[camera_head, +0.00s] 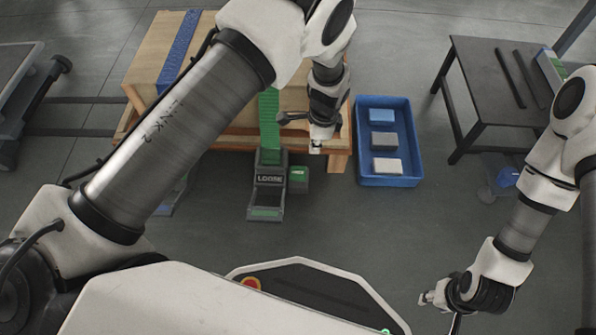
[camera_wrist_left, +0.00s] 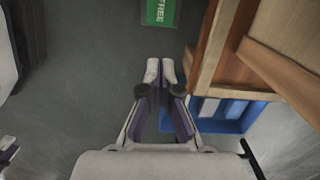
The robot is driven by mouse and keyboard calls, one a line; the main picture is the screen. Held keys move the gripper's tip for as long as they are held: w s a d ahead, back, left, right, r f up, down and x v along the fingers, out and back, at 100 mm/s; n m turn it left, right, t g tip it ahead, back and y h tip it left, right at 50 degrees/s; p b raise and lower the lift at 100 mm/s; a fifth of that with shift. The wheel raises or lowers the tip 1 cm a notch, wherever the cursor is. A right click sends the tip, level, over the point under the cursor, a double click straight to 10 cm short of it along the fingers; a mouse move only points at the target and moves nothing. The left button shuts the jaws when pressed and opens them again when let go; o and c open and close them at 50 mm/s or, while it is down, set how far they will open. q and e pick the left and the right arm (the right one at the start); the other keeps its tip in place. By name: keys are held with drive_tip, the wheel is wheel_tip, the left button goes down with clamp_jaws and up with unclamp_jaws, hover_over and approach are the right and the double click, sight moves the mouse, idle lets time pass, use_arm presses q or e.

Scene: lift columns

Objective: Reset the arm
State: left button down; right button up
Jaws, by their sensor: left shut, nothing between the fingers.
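My left arm reaches in from the left in the head view and ends in my left gripper (camera_head: 316,148), above the floor by the front right corner of the wooden table. In the left wrist view my left gripper (camera_wrist_left: 160,68) points at the grey floor, with its fingers together and nothing between them. My right gripper (camera_head: 428,298) is at the lower right of the head view, beside the front of my base. It is small and seen side-on, so its jaw opening is unclear. No held object shows at it.
A wooden table (camera_head: 150,60) stands behind the left arm. A blue bin (camera_head: 405,182) with several blocks sits on the floor to its right. A bin marked LOOSE (camera_head: 268,181) is left of the gripper. A dark table (camera_head: 470,85) stands at right.

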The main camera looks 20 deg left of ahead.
idle(0.5)
use_arm(q)
drive_tip(key=s+a+f+n+g, duration=0.1)
drive_tip(key=s+a, duration=0.2)
drive_tip(key=s, duration=0.2)
drive_tip(key=s+a+f+n+g+p, duration=0.1)
drive_tip(key=s+a+f, duration=0.1)
drive_tip(key=s, duration=0.3)
drive_tip(key=s+a+f+n+g+p, duration=0.1)
drive_tip(key=s+a, duration=0.3)
drive_tip(key=s, duration=0.1)
drive_tip(key=shift+s+a+f+h, duration=0.25)
drive_tip(key=shift+s+f+h, duration=0.05)
drive_tip(key=shift+s+f, duration=0.1)
drive_tip(key=s+a+r+n+t, duration=0.1)
drive_tip(key=s+a+n, duration=0.1)
drive_tip(key=s+n, duration=0.35)
drive_tip(key=s+a+r+n, duration=0.1)
drive_tip(key=s+a+n, duration=0.1)
drive_tip(key=s, duration=0.7)
wheel_tip(320, 180, up, 38)
drive_tip(key=w+n+t+p, duration=0.2)
drive_tip(key=n+p, duration=0.2)
drive_tip(key=p, duration=3.4)
drive_tip(key=shift+d+r+h+p, duration=0.2)
drive_tip(key=shift+r+h+p, duration=0.05)
drive_tip(key=shift+h+p, duration=0.15)
